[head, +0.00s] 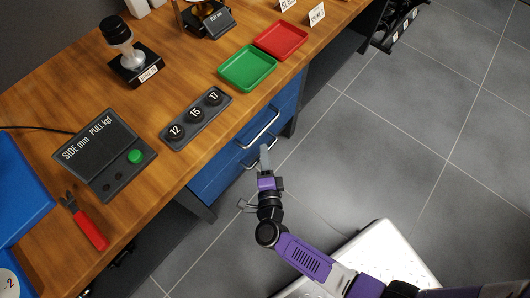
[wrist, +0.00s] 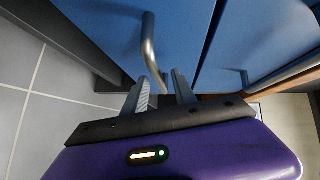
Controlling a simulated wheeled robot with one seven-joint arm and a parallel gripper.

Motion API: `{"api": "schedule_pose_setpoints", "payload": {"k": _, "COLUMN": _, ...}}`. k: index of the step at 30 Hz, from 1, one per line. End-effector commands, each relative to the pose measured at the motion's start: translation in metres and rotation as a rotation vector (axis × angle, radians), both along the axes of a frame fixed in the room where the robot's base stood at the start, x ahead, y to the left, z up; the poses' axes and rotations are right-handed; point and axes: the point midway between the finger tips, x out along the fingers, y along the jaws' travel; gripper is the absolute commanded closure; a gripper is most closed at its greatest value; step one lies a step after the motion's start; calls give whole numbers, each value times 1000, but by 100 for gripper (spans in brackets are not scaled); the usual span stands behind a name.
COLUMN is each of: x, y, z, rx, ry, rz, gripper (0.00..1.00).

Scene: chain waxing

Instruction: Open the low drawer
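The low drawer (wrist: 115,25) is a blue front in the wrist view, on the floor side of the seam between two fronts. Its curved metal handle (wrist: 150,45) stands out from it, and the handle's near end shows at the gap between my fingertips. My gripper (wrist: 161,82) is open, its two grey fingers apart, with no clear contact on the handle. In the head view my gripper (head: 265,150) is in front of the blue drawer cabinet (head: 222,180), beside the lower handle (head: 246,161), and partly hides it. Both drawers look closed.
The upper drawer's handle (head: 262,128) is close above; it also shows in the wrist view (wrist: 290,72). The wooden bench top (head: 185,75) overhangs the cabinet and carries trays, a weight block and a gauge. Grey floor (head: 360,140) in front is clear.

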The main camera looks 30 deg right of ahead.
Motion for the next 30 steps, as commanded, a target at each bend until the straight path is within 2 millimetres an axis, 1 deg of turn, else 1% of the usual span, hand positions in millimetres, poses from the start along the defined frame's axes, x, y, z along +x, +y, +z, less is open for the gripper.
{"api": "schedule_pose_setpoints", "payload": {"k": 1, "x": 5, "y": -3, "z": -2, "rx": -1, "ry": -1, "rz": -1, "gripper": 67}}
{"api": "schedule_pose_setpoints", "payload": {"k": 4, "x": 10, "y": -6, "z": -2, "rx": 0, "ry": -1, "rz": 0, "gripper": 67}}
{"api": "schedule_pose_setpoints", "payload": {"k": 13, "x": 12, "y": -7, "z": -2, "rx": -1, "ry": 0, "rz": 0, "gripper": 67}}
{"api": "schedule_pose_setpoints", "payload": {"k": 14, "x": 12, "y": -7, "z": -2, "rx": -1, "ry": 0, "rz": 0, "gripper": 71}}
{"api": "schedule_pose_setpoints", "payload": {"k": 18, "x": 12, "y": -7, "z": -2, "rx": -1, "ry": 0, "rz": 0, "gripper": 99}}
{"api": "schedule_pose_setpoints", "payload": {"k": 19, "x": 12, "y": -7, "z": -2, "rx": -1, "ry": 0, "rz": 0, "gripper": 100}}
{"api": "schedule_pose_setpoints", "payload": {"k": 30, "x": 12, "y": -6, "z": -2, "rx": -1, "ry": 1, "rz": 1, "gripper": 100}}
